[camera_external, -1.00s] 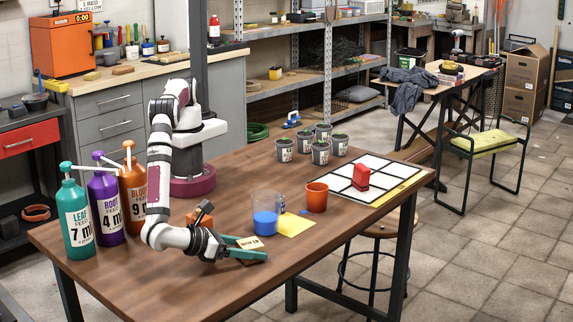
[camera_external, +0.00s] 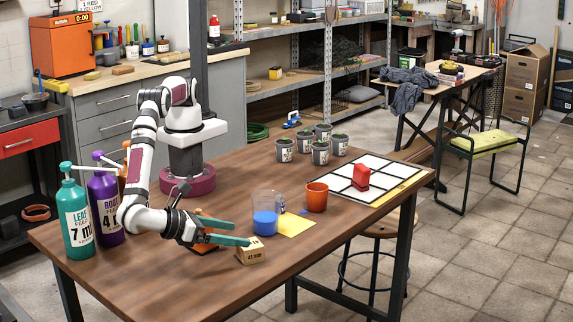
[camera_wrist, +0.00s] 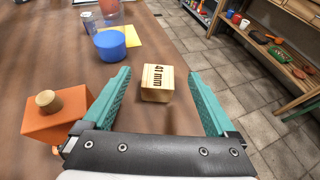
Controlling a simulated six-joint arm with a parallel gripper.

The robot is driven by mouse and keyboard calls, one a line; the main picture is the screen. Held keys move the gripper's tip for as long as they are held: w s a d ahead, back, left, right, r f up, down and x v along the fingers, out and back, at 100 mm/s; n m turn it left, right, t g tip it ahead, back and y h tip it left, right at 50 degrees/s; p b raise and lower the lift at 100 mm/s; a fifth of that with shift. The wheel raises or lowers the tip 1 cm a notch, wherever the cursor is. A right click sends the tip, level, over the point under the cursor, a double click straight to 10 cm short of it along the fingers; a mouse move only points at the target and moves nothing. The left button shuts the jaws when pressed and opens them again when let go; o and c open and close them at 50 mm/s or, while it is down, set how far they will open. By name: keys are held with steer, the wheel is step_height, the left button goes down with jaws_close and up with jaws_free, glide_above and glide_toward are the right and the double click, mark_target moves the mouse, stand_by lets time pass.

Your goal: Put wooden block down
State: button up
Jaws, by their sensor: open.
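The wooden block (camera_external: 251,250) rests on the brown table near its front edge, with dark lettering on its faces. In the wrist view the block (camera_wrist: 157,83) lies between and ahead of the fingers, its marking reading "41 mm", with clear gaps on both sides. My gripper (camera_external: 235,248) has its teal fingers spread apart just left of and behind the block. In the wrist view my gripper (camera_wrist: 162,90) is open and empty, and the block stands free of both fingers.
An orange block (camera_wrist: 58,115) with a wooden knob sits beside my left finger. Large pump bottles (camera_external: 76,220) are at the left. The table's front left is clear.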

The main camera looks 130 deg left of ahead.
steer(key=s+a+r+n+g+h, duration=0.2)
steer(key=s+a+r+n+g, duration=0.15)
steer(key=a+r, duration=0.5)
steer(key=s+a+r+n+g+h, duration=0.2)
steer(key=s+a+r+n, duration=0.15)
steer(key=a+r, duration=0.5)
steer(key=s+a+n+h, duration=0.3)
steer(key=s+a+n, duration=0.1)
steer(key=s, duration=0.6)
steer(key=s+a+n+h, duration=0.3)
steer(key=s+n, duration=0.3)
steer(key=s, duration=0.4)
steer(key=shift+s+a+h, duration=0.25)
steer(key=shift+a+h, duration=0.05)
steer(key=shift+a, duration=0.05)
steer(key=shift+f, duration=0.1)
